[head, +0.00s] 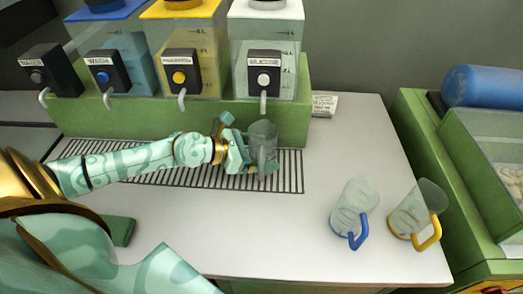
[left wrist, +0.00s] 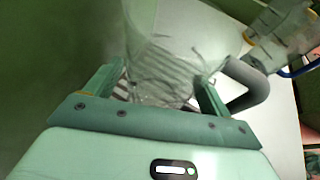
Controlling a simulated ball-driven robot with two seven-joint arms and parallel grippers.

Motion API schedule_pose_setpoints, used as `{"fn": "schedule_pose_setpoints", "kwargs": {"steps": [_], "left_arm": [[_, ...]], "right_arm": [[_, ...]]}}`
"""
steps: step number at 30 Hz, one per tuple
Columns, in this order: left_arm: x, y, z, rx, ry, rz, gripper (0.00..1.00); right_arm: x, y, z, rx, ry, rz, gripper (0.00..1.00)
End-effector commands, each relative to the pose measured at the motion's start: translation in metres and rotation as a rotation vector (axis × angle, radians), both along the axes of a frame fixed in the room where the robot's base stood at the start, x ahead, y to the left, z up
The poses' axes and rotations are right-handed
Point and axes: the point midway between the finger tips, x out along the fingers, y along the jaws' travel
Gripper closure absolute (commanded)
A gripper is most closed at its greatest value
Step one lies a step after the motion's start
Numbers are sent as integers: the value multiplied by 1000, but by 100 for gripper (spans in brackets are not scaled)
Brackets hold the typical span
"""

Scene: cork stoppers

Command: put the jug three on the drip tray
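A clear jug with a grey handle (head: 263,145) stands upright over the slotted drip tray (head: 290,180), below the spout of the white-topped dispenser. My left gripper (head: 250,146) is around this jug with its fingers spread. In the left wrist view the jug (left wrist: 165,50) is between the two fingers, with its grey handle on the right; slots show in a gap by the left finger. A blue-handled jug (head: 355,210) and a yellow-handled jug (head: 416,210) stand on the table at the right. No number is readable on any jug. My right gripper is not in view.
Dispensers with blue, yellow and white tops stand on a green block (head: 210,120) behind the tray, their spouts overhanging it. A small label card (head: 324,105) is at the back. A green-framed bin (head: 490,160) stands at the right. The table's middle is clear.

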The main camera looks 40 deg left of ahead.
Motion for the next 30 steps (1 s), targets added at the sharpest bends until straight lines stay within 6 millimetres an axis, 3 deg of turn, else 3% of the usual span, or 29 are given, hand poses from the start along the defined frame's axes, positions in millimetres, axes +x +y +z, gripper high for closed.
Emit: {"fn": "schedule_pose_setpoints", "kwargs": {"steps": [9,21,30], "left_arm": [[0,0,8,-1,-1,0,18],[-48,33,25,1,8,-1,18],[-81,58,48,-4,2,3,18]], "right_arm": [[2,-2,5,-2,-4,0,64],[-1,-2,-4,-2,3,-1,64],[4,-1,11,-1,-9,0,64]]}}
